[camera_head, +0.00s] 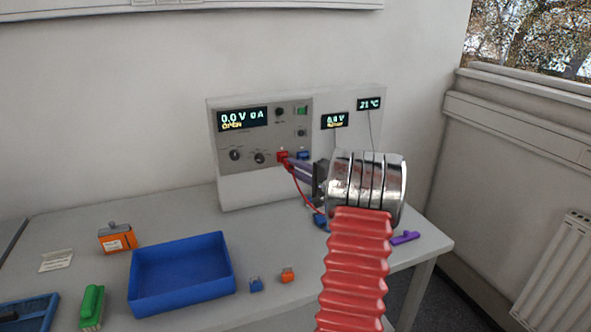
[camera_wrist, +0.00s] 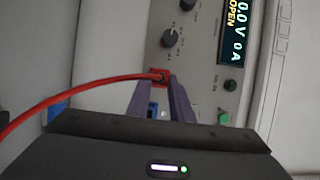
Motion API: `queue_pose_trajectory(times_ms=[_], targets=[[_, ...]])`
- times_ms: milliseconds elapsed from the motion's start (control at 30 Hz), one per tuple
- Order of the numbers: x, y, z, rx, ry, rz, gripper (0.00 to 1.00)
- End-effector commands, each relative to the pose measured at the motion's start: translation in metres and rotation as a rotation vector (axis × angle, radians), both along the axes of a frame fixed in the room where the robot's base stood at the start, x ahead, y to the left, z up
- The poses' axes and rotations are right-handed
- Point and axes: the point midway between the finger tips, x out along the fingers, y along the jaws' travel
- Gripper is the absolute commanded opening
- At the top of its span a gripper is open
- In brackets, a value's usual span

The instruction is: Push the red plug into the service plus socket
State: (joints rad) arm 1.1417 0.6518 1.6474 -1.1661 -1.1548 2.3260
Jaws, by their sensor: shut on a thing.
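The cycler's front panel (camera_head: 290,120) faces me with its display reading 0.0 V, 0 A. My gripper (camera_head: 289,162) reaches the panel's lower right, with its purple fingers shut on the red plug. In the wrist view the fingertips (camera_wrist: 159,84) close around the red plug (camera_wrist: 160,76), right at the panel. A red cable (camera_wrist: 75,93) runs from it to the left, and hangs below the fingers in the head view. The red service plus socket is hidden behind or merges with the plug. I cannot tell how deep the plug sits.
A blue socket (camera_head: 303,155) lies just right of the red plug. On the table are a blue tray (camera_head: 182,295), an orange box (camera_head: 117,238), a green object (camera_head: 92,306), small blue (camera_head: 256,285) and orange (camera_head: 288,275) blocks, and a purple piece (camera_head: 405,238).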

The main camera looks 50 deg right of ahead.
Motion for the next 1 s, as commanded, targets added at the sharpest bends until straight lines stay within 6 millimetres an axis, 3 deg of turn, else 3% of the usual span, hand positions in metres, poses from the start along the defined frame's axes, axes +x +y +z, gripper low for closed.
queue_pose_trajectory(times_ms=[1000], targets=[[0.0093,-0.0054,0.0003,-0.001,-0.001,0.000,0.00]])
